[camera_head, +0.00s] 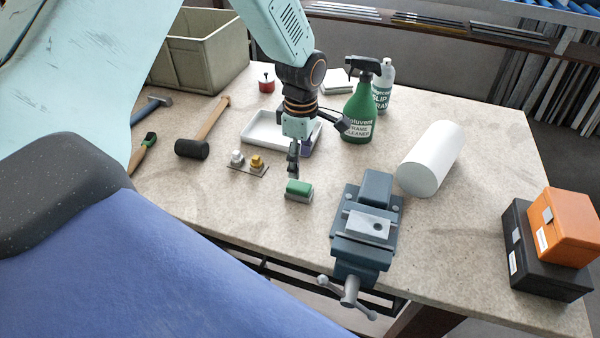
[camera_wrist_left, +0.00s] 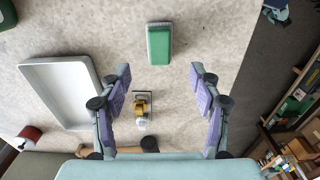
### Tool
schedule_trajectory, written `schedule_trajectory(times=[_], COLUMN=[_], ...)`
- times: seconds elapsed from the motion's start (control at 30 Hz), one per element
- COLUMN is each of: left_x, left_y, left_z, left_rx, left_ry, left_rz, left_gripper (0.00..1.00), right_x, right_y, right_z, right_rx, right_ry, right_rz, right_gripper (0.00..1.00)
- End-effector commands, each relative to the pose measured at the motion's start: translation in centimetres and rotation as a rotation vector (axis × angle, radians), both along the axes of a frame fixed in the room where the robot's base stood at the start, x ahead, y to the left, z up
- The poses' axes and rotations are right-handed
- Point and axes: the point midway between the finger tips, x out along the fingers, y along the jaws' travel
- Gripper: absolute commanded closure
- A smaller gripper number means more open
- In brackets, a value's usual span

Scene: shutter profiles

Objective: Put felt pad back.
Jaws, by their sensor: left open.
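The felt pad looks to be the small green-topped block (camera_head: 298,190) with a pale lower part, lying on the bench left of the vise. It also shows in the left wrist view (camera_wrist_left: 159,43), ahead of the fingertips. My left gripper (camera_head: 308,152) points down above the bench, just behind the pad in the head view. My right gripper is not in view.
A grey vise (camera_head: 366,225) stands at the bench front, with a white cylinder (camera_head: 428,160) behind. A white tray (camera_head: 262,132), a plate with silver and brass fittings (camera_head: 247,164), a mallet (camera_head: 202,130) and a green spray bottle (camera_head: 358,112) surround the gripper. Orange and black boxes (camera_head: 562,228) stand right.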

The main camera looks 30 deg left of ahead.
Motion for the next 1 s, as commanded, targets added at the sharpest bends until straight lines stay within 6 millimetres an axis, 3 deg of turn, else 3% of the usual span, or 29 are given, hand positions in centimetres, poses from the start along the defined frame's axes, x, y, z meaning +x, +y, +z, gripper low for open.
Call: schedule_trajectory(times=[0.13, 0.37, 0.8, 1.0], left_x=[0.0, 0.0, -0.1, -1.5], left_y=[0.0, 0.0, -0.1, -0.9], left_z=[1.8, 2.5, 2.3, 0.3], left_rx=[-0.001, 0.0, -0.001, -0.013], left_ry=[-0.001, 0.001, 0.001, 0.005], left_rz=[0.0, 0.0, -0.006, -0.103], left_gripper=[0.37, 0.37, 0.37, 0.37], right_x=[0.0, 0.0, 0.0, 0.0], right_y=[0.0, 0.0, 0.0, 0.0], right_z=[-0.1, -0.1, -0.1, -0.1], right_rx=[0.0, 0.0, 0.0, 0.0], right_ry=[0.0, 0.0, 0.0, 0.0], right_rz=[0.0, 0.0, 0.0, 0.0], right_gripper=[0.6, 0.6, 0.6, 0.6])
